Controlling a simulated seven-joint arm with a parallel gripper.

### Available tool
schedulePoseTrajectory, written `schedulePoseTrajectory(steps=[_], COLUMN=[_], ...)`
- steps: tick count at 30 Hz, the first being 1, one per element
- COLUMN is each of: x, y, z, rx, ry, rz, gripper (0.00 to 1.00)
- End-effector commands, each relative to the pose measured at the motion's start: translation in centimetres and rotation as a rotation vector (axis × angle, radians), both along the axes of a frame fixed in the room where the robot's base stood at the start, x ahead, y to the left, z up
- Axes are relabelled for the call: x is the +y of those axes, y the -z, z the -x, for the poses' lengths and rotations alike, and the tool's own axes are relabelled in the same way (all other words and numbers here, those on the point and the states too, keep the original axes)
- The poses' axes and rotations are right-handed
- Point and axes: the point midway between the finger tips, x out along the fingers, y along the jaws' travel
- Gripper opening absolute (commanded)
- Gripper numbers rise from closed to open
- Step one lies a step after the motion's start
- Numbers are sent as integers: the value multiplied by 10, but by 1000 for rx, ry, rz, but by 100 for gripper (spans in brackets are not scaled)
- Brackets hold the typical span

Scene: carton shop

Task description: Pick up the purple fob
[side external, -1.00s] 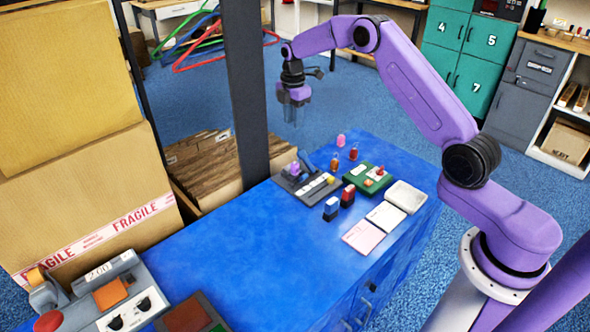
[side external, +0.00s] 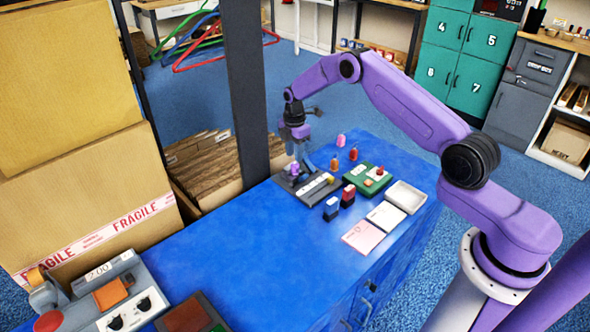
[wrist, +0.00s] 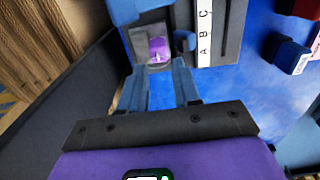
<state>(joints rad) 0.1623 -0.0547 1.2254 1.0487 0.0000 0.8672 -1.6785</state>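The purple fob (wrist: 157,50) sits in a grey slot of the dark tray, just beyond my fingertips in the wrist view. In the side view the fob (side external: 294,169) shows small at the left end of the dark tray (side external: 308,192). My gripper (wrist: 160,68) is open, with a clear gap of blue table between its two fingers. The fob lies roughly in line with that gap, and nothing is held. In the side view my gripper (side external: 299,156) hangs pointing down close above the tray's left end; the exact height over the fob is hard to tell.
A lettered strip (wrist: 204,32) and blue uprights (wrist: 184,41) flank the fob. A green board (side external: 366,187), a white tray (side external: 407,197) and two stampers lie right. A dark post (side external: 246,90) rises left.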

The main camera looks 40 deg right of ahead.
Motion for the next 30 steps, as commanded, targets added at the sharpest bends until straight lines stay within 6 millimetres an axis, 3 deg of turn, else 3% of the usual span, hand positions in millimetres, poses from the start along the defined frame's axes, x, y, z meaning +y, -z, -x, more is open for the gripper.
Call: schedulePoseTrajectory(steps=[10, 20, 21, 24, 30], x=[-4, -4, -4, -4, -4], y=[42, 49, 49, 49, 49], z=[-1, -2, -2, -1, -1], rx=[2, 0, 0, 0, 0], ry=[0, 0, 0, 0, 0], rz=[0, 0, 0, 0, 0], gripper=[32, 32, 29, 0, 0])
